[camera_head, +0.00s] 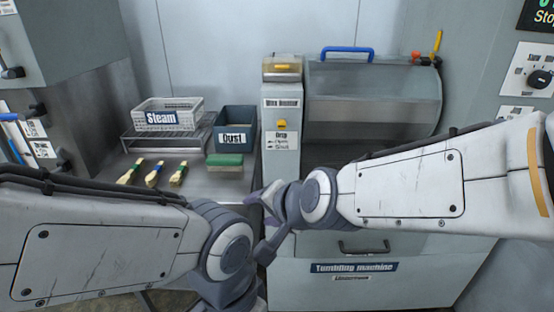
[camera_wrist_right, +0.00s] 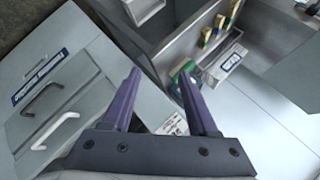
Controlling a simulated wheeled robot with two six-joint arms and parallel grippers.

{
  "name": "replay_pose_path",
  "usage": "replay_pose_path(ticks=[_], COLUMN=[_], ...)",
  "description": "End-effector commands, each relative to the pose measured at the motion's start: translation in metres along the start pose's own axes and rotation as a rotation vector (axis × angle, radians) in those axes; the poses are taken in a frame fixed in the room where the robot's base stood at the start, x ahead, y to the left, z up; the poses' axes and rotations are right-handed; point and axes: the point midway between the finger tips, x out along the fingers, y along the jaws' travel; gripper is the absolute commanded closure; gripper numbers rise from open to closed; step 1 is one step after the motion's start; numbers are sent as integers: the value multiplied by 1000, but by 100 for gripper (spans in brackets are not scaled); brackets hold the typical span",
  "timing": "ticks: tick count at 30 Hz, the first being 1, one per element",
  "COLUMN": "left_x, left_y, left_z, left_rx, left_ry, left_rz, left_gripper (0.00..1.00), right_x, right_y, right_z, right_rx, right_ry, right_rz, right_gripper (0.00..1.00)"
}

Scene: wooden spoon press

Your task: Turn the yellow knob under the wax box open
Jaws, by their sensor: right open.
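The yellow knob (camera_head: 282,124) sits on the front of a narrow grey post (camera_head: 268,150), above a white label reading Drop, Open and Shut. The wax box (camera_head: 282,68) is on top of the post, with something yellowish inside. My right gripper (camera_head: 262,196) is in front of the post, lower than the knob and apart from it. In the right wrist view its purple fingers (camera_wrist_right: 158,100) are spread and empty. The knob cannot be made out there. My left gripper (camera_head: 275,243) is low beside it, mostly hidden by its wrist.
The tumbling machine (camera_head: 415,270) with a blue-handled drum cover (camera_head: 347,50) stands right of the post. To the left are a Dust bin (camera_head: 236,120), a Steam basket (camera_head: 168,112), a green-topped block (camera_head: 225,160) and several brushes (camera_head: 154,174). My two arms cross the foreground.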

Motion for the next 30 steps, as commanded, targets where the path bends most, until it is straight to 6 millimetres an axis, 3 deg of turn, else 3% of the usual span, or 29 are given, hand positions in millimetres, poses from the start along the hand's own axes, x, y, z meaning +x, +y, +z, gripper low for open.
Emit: replay_pose_path(ticks=[1, 3, 7, 12, 18, 30], left_x=[38, 55, 82, 99, 101, 101], left_y=[-3, -4, -6, -7, -7, -7], left_z=[2, 3, 4, 5, 5, 5], left_rx=[0, 0, 0, 0, 0, 0], left_ry=[0, 0, 1, 1, 1, 1], left_rz=[0, 0, 0, 0, 0, 0], left_gripper=[100, 100, 100, 100, 100, 100], right_x=[24, 26, 17, -1, -3, 42], right_y=[-6, -33, -52, -52, -55, -75], right_z=[-12, -38, -82, -113, -130, -180], right_rx=[186, 469, 911, 1239, 1332, 1326], right_ry=[93, 197, 334, 416, 440, 439], right_rz=[-110, -279, -549, -775, -846, -842], right_gripper=[41, 41, 41, 41, 41, 41])
